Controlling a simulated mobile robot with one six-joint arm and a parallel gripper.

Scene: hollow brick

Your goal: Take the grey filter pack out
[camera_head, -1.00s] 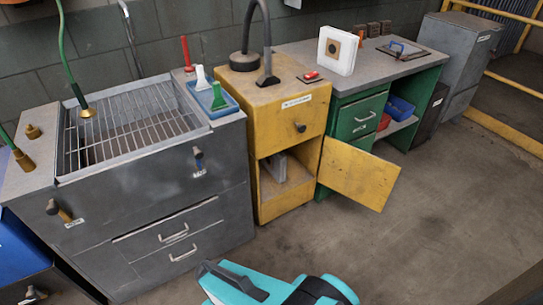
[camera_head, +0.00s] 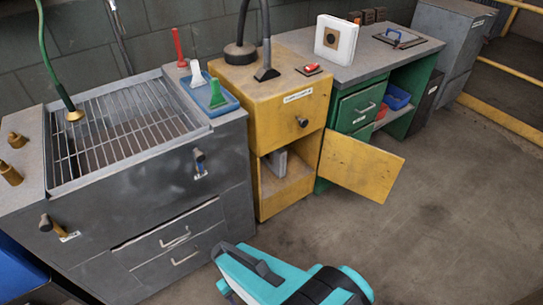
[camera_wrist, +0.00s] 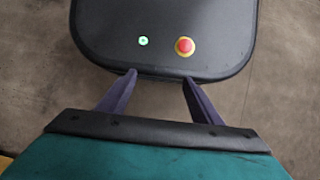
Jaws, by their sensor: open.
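A grey pack (camera_head: 277,164) stands upright inside the open lower compartment of the yellow cabinet (camera_head: 292,109), at its left side. It is partly in shadow, and I cannot make out its far side. The yellow cabinet door (camera_head: 358,166) is swung wide open to the right. My gripper (camera_wrist: 160,78) shows in the wrist view with its two dark fingers apart and nothing between them. It is away from the cabinet, above my own dark base top with a red button. The fingers cannot be made out in the head view.
A grey sink unit with a wire grate (camera_head: 122,130) stands left of the yellow cabinet. A hose drops onto the cabinet top. The floor (camera_head: 430,215) in front and right is clear.

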